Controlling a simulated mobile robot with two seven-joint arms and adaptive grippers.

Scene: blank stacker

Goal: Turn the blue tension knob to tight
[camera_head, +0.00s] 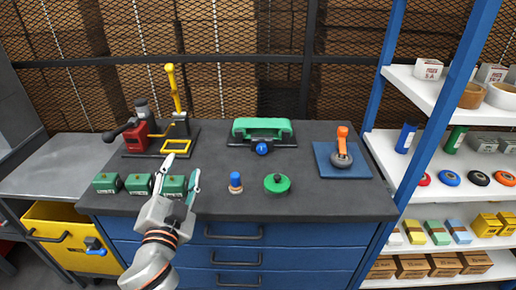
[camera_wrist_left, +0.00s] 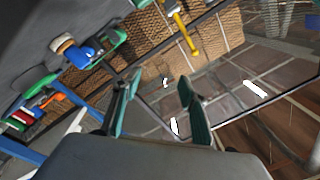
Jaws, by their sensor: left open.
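A blue knob (camera_head: 262,149) sits on the front of a green-topped device (camera_head: 262,129) at the back middle of the dark bench. A second blue knob (camera_head: 235,179) stands upright on a round tan base nearer the front. My left gripper (camera_head: 181,170) is open and empty, left of both knobs, over the row of green boxes. In the left wrist view its two teal fingers (camera_wrist_left: 158,100) are spread with nothing between them. A blue part and green parts show at upper left there, too tilted to match surely. My right gripper is not in view.
A red and yellow lever press (camera_head: 140,137) stands back left. Green boxes (camera_head: 139,184) line the front left. A green round knob (camera_head: 277,184) and an orange-handled tool (camera_head: 342,148) on a blue mat are to the right. The bench's front right is clear. Shelves (camera_head: 430,90) stand at right.

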